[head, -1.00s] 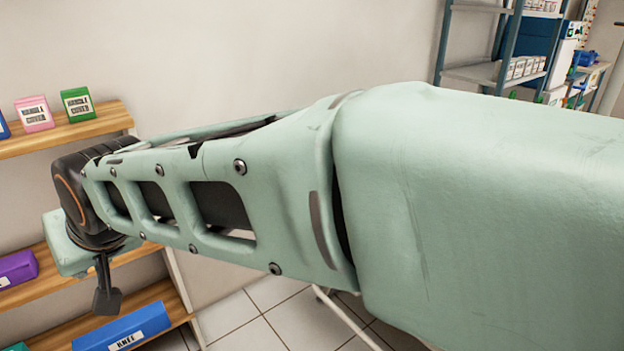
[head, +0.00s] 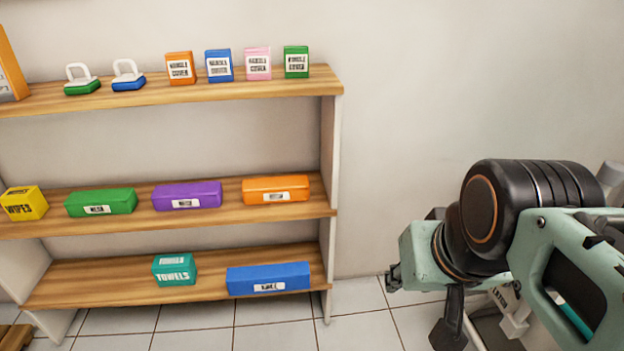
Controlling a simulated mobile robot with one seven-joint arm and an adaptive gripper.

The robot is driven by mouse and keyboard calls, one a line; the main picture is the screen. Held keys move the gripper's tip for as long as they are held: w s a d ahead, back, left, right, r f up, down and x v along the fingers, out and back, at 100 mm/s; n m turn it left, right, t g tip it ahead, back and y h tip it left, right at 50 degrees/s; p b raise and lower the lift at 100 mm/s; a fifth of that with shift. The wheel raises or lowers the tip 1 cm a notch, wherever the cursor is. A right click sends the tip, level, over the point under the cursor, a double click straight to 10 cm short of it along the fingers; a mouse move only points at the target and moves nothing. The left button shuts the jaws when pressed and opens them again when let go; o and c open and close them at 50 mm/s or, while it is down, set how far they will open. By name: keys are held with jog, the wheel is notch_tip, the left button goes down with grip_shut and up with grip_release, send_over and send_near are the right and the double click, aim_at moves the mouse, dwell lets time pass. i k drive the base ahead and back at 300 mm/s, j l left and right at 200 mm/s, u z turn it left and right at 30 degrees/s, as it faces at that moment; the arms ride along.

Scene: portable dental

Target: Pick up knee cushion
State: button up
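The knee cushion (head: 268,279) is a long blue block with a white label that seems to read KNEE. It lies on the right part of the bottom shelf, near the front edge. My gripper (head: 393,278) is at the right, beyond the shelf's right end and apart from the cushion. My wrist hides most of it, and only small dark parts show, so whether it is open or shut cannot be seen.
A teal towels box (head: 175,270) stands left of the cushion on the bottom shelf (head: 120,287). Green, purple and orange blocks lie on the middle shelf (head: 230,217) above. A white side panel (head: 330,200) closes the right end. Tiled floor (head: 365,320) is clear there.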

aim_at(256, 280)
jog(key=j+z, duration=0.4)
jog(key=i+j+z, duration=0.1)
jog(key=z, duration=0.35)
jog(key=j+z, duration=0.2)
jog(key=j, duration=0.2)
jog(key=k+j+z, duration=0.2)
jog(key=j, duration=0.2)
jog(key=k+j, duration=0.1)
jog(key=j, duration=0.25)
jog(key=j+z, duration=0.1)
jog(key=j, duration=0.25)
jog(key=k+j+z, duration=0.1)
jog(key=j, duration=0.2)
jog(key=k+j, duration=0.15)
jog(key=j, duration=0.2)
jog(key=l+z, duration=0.1)
jog(key=j+u, duration=0.1)
jog(key=j, duration=0.15)
